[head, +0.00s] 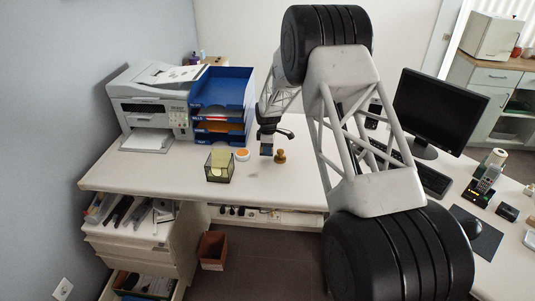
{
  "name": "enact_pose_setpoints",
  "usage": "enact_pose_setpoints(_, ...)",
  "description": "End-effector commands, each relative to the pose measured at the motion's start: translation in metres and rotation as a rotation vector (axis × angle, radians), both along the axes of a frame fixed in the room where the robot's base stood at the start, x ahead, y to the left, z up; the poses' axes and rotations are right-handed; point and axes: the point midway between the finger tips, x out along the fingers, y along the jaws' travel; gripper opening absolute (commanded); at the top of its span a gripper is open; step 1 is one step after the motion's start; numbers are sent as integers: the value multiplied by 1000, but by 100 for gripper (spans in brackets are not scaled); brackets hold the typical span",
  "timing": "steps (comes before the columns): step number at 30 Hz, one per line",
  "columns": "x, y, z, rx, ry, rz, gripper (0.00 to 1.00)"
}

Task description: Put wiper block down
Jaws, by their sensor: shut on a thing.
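My gripper (267,137) is over the white desk, in front of the blue letter tray stack and a little to its right. It is shut on the wiper block (266,149), a small upright block with blue and pale parts. The block's lower end is at or just above the desk top (295,182); I cannot tell whether it touches. My gripper hides its upper part.
A brown stamp (280,157) stands close right of the block. An orange and white round item (242,154) and a mesh note holder (219,168) are to the left. The blue trays (223,89) and printer (152,104) stand behind left. Monitor (437,108) and keyboard (431,179) are right.

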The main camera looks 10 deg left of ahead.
Motion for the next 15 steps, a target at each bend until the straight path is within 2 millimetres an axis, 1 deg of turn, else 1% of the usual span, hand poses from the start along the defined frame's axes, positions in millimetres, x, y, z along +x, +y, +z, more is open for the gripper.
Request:
enact_pose_setpoints(5,10,3,0,1,-2,0,0)
enact_pose_setpoints(15,11,3,-1,0,-1,0,0)
